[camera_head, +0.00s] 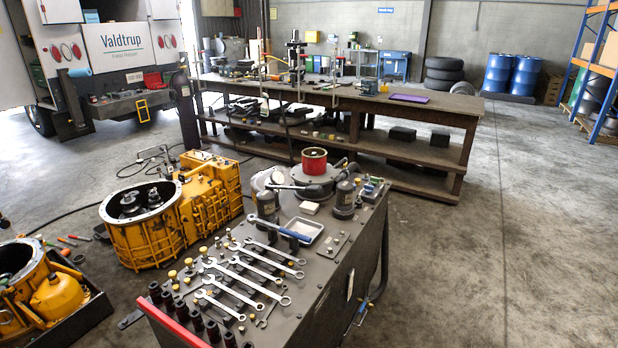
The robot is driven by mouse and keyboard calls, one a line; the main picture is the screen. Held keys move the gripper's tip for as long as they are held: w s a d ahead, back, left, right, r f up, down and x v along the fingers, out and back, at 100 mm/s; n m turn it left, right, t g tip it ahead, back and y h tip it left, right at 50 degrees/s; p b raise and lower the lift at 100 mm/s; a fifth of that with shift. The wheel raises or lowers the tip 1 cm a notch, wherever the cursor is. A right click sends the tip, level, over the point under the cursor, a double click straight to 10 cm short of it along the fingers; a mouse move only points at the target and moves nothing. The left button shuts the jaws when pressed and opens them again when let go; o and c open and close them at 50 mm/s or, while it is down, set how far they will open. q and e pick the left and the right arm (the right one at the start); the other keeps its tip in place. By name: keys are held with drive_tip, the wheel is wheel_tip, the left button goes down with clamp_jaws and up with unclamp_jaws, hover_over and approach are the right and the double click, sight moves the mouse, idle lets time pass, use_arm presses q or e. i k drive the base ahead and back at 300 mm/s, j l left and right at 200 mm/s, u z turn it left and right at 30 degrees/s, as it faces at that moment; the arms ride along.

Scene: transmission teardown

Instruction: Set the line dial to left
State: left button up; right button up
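I cannot make out a line dial for certain, nor which way it is set. A dark tool cart (335,283) stands in the middle front. On its back part are a red cylinder (314,162) on a round grey base and dark canisters (345,197). Small knobs and fittings (372,187) sit near its back right corner, too small to read. Neither of my grippers can be made out. A small dark shape shows at the left edge, and I cannot tell what it is.
Several wrenches (262,272) and dark sockets (183,309) lie on the cart top. Yellow transmission housings (150,243) stand on the floor to the left. A long workbench (425,105) stands behind. A hose hangs at the cart's right side; the floor (500,240) beyond is clear.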

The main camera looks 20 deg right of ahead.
sight(369, 188)
drive_tip(key=i+l+u, duration=0.25)
drive_tip(key=l+u, duration=0.3)
drive_tip(key=i+l+u, duration=0.1)
drive_tip(key=l+u, duration=0.15)
drive_tip(key=l, duration=0.15)
drive_tip(key=l+u, duration=0.4)
drive_tip(key=l, duration=0.65)
drive_tip(key=l+u, duration=0.15)
drive_tip(key=l, duration=2.1)
